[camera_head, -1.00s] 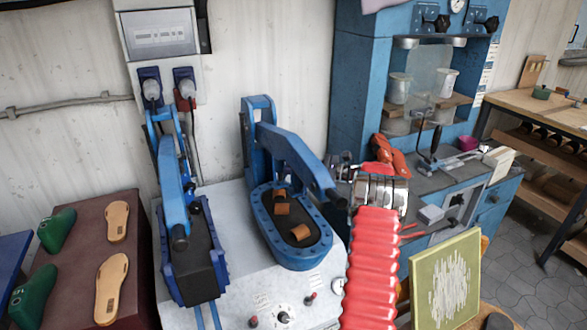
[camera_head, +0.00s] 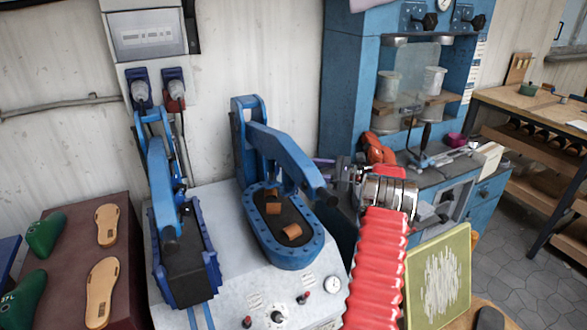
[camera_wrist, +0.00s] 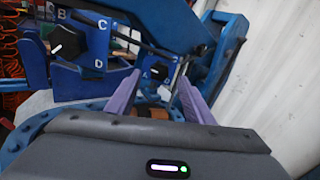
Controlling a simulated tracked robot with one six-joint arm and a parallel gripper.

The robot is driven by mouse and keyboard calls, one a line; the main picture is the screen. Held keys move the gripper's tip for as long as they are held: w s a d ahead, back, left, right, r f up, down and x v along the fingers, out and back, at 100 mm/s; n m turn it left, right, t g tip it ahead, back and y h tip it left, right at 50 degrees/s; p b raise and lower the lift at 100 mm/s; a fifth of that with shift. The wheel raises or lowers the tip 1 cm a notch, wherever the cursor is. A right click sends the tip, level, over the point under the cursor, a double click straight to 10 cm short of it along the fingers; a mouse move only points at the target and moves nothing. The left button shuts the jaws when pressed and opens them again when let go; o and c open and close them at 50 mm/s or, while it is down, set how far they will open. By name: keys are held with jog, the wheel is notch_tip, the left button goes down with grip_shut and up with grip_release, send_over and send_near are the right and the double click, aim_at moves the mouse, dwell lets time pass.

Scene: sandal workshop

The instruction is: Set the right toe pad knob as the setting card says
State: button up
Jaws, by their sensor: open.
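In the wrist view a black knob (camera_wrist: 70,40) with a white mark sits on a blue plate at the left, with letters B, C and D showing around it. Its mark lies on its lower left side. A second, smaller dark knob (camera_wrist: 158,71) with small letters shows farther off, between the fingers; its setting is too small to tell. My gripper (camera_wrist: 159,75) is open, its purple fingers apart, with nothing held. I cannot make out a setting card.
A blue lever arm (camera_head: 285,155) rises over the press close to my gripper. Brown pads (camera_head: 273,208) lie in the press. A second blue press (camera_head: 185,270) stands at left. A framed greenish panel (camera_head: 440,275) stands at right. Cork soles (camera_head: 103,285) lie on the left table.

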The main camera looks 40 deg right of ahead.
jog(key=v, duration=0.6)
jog(key=shift+s, duration=0.2)
jog(key=shift+d, duration=0.2)
